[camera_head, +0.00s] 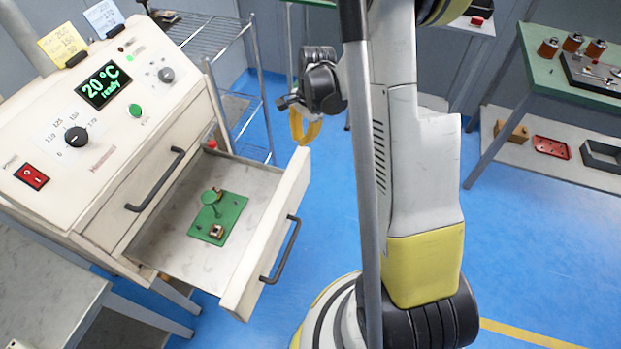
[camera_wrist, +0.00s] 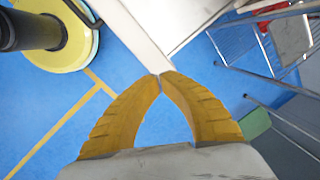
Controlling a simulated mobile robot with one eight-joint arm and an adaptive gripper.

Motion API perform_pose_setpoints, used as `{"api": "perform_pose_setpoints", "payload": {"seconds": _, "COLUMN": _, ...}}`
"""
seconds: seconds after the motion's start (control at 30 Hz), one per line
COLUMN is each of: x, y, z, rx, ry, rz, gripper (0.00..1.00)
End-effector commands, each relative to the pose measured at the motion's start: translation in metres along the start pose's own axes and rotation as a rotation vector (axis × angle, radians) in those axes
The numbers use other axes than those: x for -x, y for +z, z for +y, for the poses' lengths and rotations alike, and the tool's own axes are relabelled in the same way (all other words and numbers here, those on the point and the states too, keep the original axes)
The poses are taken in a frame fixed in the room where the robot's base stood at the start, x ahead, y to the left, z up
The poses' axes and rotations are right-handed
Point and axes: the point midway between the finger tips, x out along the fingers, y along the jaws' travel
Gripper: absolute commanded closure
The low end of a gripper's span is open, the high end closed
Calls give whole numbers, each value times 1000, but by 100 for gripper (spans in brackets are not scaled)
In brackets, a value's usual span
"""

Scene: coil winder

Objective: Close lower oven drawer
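The lower oven drawer (camera_head: 170,235) is pulled out from the white oven (camera_head: 62,150). Its white front panel (camera_head: 262,245) has a dark bar handle (camera_head: 281,250). A green plate with small metal parts (camera_head: 217,218) lies inside the drawer. My gripper (camera_head: 304,142) is at the far end of the drawer front, pointing down. In the wrist view the yellow fingers (camera_wrist: 160,76) meet at their tips, with nothing visible between them. The tips overlap the end of the drawer front (camera_wrist: 138,38) in that view; I cannot tell whether they touch it.
The upper drawer, with its handle (camera_head: 155,180), is shut. A wire rack (camera_head: 245,85) stands behind the oven. A green-topped table (camera_head: 560,85) with parts is at the right. A grey table (camera_head: 45,290) is at lower left. Blue floor (camera_head: 530,250) is open at the right.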

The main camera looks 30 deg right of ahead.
Motion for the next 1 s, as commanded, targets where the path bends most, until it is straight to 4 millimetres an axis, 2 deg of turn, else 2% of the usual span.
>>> {"api": "perform_pose_setpoints", "payload": {"seconds": 0.03, "x": -10, "y": -14, "z": 20, "rx": -190, "ry": -17, "rz": -5, "gripper": 100}}
{"api": "perform_pose_setpoints", "payload": {"seconds": 0.1, "x": -18, "y": -28, "z": 43, "rx": -454, "ry": -39, "rz": -19, "gripper": 100}}
{"api": "perform_pose_setpoints", "payload": {"seconds": 0.2, "x": -26, "y": -39, "z": 69, "rx": -754, "ry": -61, "rz": -40, "gripper": 100}}
{"api": "perform_pose_setpoints", "payload": {"seconds": 0.33, "x": -31, "y": -47, "z": 89, "rx": -989, "ry": -76, "rz": -59, "gripper": 100}}
{"api": "perform_pose_setpoints", "payload": {"seconds": 0.57, "x": -47, "y": -48, "z": 93, "rx": -1070, "ry": -80, "rz": -67, "gripper": 100}}
{"api": "perform_pose_setpoints", "payload": {"seconds": 1.0, "x": -138, "y": -47, "z": 85, "rx": -1065, "ry": -80, "rz": -66, "gripper": 100}}
